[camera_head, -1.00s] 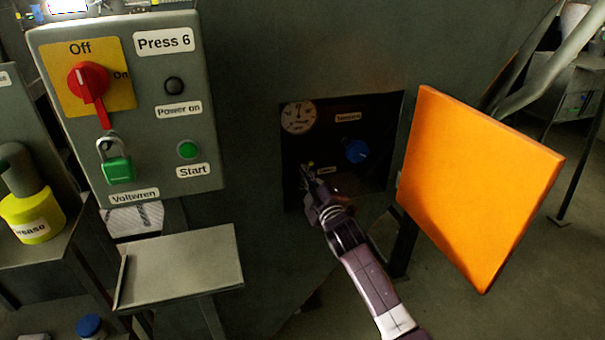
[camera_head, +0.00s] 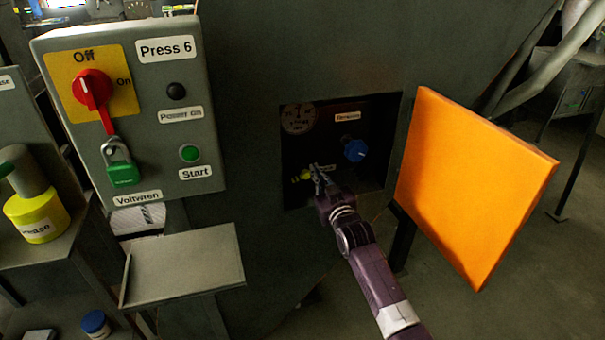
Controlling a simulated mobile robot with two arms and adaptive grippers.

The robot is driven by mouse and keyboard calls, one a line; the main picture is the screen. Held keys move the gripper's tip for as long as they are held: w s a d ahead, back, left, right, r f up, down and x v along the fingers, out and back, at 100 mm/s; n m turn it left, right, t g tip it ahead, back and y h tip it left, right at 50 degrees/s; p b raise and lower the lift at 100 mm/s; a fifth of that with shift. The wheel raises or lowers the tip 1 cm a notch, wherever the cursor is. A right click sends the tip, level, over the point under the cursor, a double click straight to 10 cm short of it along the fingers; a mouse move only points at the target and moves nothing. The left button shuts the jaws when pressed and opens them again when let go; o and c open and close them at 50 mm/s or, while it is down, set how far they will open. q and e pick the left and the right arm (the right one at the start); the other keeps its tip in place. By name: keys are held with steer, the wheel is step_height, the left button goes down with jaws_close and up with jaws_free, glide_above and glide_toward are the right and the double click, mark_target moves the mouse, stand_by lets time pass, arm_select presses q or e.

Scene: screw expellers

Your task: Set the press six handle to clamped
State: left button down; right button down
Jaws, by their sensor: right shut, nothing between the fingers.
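The Press 6 control box (camera_head: 135,110) is on the left, with a red rotary switch (camera_head: 92,90) and a green padlock (camera_head: 122,172) hanging below it. A dark recess (camera_head: 290,145) in the press body holds a dial gauge (camera_head: 298,118), a blue knob (camera_head: 355,150) and a small yellow-green part (camera_head: 306,175) low in it. My right gripper (camera_head: 316,170) is shut and empty at the recess, just right of the yellow-green part. Whether they touch cannot be told. My left gripper is not in view.
An orange door panel (camera_head: 475,190) stands open to the right of the recess. A grey shelf (camera_head: 185,265) juts out below the control box. A yellow grease container (camera_head: 38,215) stands at the far left. The floor at the right is partly clear.

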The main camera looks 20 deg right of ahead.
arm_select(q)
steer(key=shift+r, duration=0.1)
arm_select(e)
steer(key=shift+d+f+m, duration=0.15)
steer(key=shift+f+m, duration=0.05)
steer(key=shift+m, duration=0.4)
steer(key=shift+d+f+m, duration=0.1)
steer(key=shift+f+m, duration=0.05)
steer(key=shift+m, duration=0.45)
